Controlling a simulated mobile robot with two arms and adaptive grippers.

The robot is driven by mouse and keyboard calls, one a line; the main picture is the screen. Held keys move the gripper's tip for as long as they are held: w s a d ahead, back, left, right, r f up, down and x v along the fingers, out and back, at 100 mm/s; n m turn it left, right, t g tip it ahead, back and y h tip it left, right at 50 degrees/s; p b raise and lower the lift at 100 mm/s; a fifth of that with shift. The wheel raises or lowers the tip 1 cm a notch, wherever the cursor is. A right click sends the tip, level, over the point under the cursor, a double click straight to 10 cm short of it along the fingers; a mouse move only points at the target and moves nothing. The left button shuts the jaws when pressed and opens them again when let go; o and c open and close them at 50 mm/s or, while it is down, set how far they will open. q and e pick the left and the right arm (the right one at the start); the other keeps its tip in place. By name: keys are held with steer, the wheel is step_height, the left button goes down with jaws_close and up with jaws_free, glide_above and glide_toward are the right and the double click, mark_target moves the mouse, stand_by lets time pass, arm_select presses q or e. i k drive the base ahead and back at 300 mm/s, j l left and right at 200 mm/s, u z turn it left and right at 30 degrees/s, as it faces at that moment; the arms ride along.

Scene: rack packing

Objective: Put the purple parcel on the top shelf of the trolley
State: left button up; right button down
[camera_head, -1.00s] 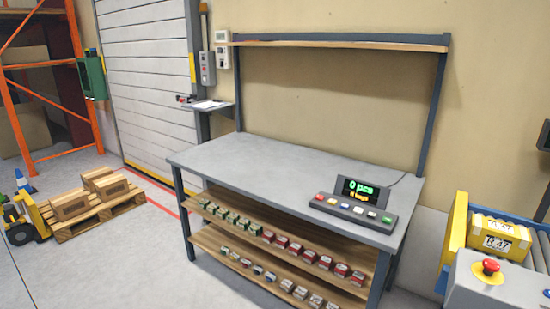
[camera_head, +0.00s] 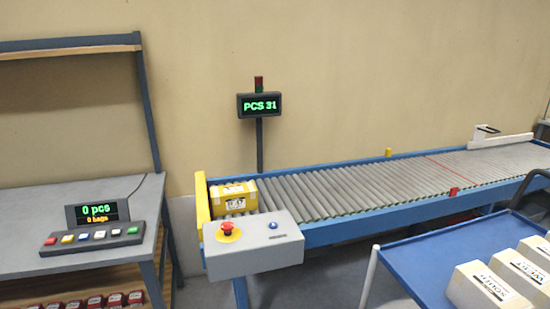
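No purple parcel shows in the head view. At the lower right is a blue trolley-like surface (camera_head: 412,266) with a pale rail at its left edge. White boxes (camera_head: 484,287) with printed labels stand on it, cut off by the picture edge. I cannot tell whether this surface is the top shelf of the trolley. Neither of my grippers is in view.
A roller conveyor (camera_head: 330,191) runs along the wall with a yellow parcel (camera_head: 234,197) at its left end. A control box (camera_head: 252,245) with a red button stands before it. A grey workbench (camera_head: 25,205) with a button panel (camera_head: 92,239) is at the left.

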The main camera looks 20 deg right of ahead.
mark_target(449, 256)
steer(key=l+z, duration=0.2)
steer(key=z, duration=1.55)
